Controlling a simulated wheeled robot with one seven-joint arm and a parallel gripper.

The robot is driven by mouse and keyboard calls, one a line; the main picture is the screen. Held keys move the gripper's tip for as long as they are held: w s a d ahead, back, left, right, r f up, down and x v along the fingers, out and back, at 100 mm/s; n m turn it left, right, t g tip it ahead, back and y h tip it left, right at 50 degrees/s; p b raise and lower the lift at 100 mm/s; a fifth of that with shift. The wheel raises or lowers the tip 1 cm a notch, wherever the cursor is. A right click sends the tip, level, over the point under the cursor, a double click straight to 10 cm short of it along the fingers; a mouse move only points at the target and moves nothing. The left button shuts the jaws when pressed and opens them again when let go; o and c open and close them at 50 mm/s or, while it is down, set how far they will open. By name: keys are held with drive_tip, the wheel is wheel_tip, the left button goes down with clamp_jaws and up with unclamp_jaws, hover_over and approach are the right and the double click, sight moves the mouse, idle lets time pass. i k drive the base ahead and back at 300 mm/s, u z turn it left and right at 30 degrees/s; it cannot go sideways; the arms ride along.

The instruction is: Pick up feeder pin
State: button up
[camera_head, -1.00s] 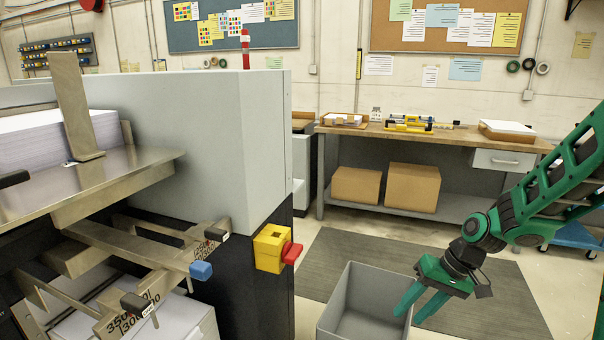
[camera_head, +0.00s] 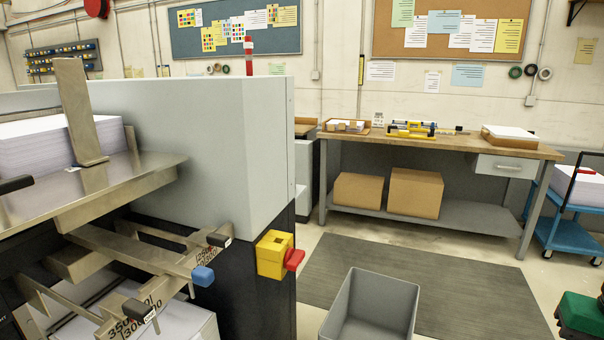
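I cannot single out a feeder pin for certain. The feeder machine on the left has a metal table (camera_head: 130,178) with an upright metal plate (camera_head: 78,105) beside a paper stack (camera_head: 35,148). Below it, metal bars carry a blue knob (camera_head: 203,276) and black knobs (camera_head: 138,309). A yellow box with a red knob (camera_head: 272,254) sits on the machine's corner.
A grey open bin (camera_head: 370,306) stands on the dark floor mat (camera_head: 450,285). A wooden workbench (camera_head: 460,146) at the back holds trays and a yellow tool (camera_head: 412,129), with cardboard boxes (camera_head: 415,193) beneath. A blue cart (camera_head: 568,232) stands at right.

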sight(248, 44)
drive_tip(key=z, duration=0.3)
drive_tip(key=i, duration=1.25)
drive_tip(key=u, duration=0.4)
